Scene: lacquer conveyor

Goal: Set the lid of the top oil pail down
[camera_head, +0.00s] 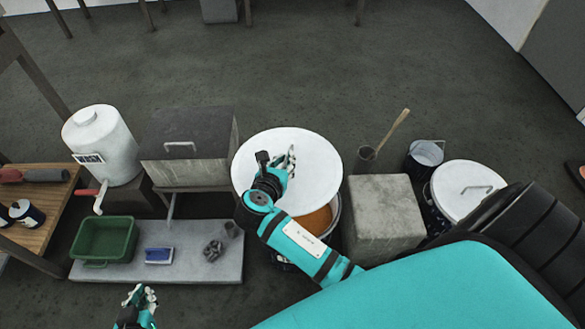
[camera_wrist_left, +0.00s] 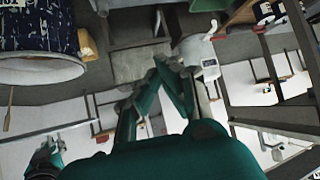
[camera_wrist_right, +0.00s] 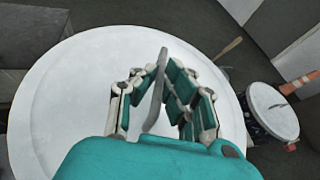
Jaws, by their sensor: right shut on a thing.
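The white round lid (camera_head: 318,180) is in the middle of the head view; it hides the back of an open pail (camera_head: 334,226) with orange-brown oil (camera_head: 318,222). My right gripper (camera_head: 288,160) is at the lid's middle. In the right wrist view, the lid (camera_wrist_right: 60,115) fills much of the picture, and my right gripper (camera_wrist_right: 157,88) is shut on its upright grey handle (camera_wrist_right: 156,95). I cannot tell how high the lid is above the pail. My left gripper (camera_head: 143,296) is low at the bottom left, apart from the lid; its opening is unclear.
A grey stone block (camera_head: 384,215) stands right of the pail. Further right is another white-lidded pail (camera_head: 465,188). A dark pot with a wooden stick (camera_head: 394,130) is behind the block. A metal box (camera_head: 188,150), white tank (camera_head: 100,145) and green tray (camera_head: 103,238) are left.

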